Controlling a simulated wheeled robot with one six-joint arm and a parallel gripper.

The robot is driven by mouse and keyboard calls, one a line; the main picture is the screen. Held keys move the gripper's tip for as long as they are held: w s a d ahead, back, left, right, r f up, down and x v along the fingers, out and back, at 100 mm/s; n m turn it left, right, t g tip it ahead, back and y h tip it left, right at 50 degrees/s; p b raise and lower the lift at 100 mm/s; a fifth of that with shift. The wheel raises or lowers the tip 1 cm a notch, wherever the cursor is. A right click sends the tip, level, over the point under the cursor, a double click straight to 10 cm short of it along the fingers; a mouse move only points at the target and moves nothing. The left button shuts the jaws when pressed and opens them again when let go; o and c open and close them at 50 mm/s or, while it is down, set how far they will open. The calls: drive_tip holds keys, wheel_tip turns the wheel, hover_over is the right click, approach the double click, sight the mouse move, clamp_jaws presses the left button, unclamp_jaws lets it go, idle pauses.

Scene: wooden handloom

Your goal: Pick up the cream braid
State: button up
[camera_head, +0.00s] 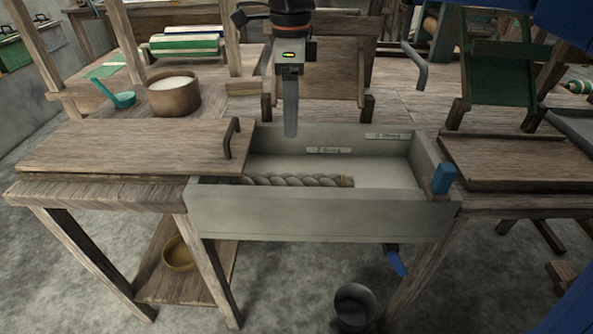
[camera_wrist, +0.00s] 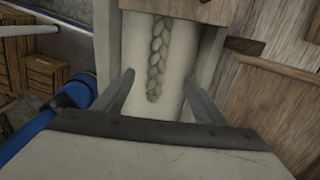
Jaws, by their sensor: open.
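My gripper (camera_head: 290,130) hangs above the trough, behind and above the braid, and points down. In the wrist view my gripper (camera_wrist: 160,95) shows two fingers set wide apart with nothing between them.
The wooden lid (camera_head: 130,146) with a dark handle (camera_head: 231,138) covers the left side of the trough. A blue clamp (camera_head: 443,178) sits on the trough's right wall. A wooden board (camera_head: 520,165) lies to the right. A round bowl (camera_head: 173,95) stands at the back left.

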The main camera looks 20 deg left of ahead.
hover_over(291, 176)
drive_tip(key=f, duration=1.1)
drive_tip(key=shift+w+d+f, duration=0.1)
drive_tip(key=shift+w+f, duration=0.3)
drive_tip(key=f, duration=0.4)
drive_tip(key=shift+s, duration=0.35)
drive_tip(key=shift+f, duration=0.75)
drive_tip(key=c, duration=1.5)
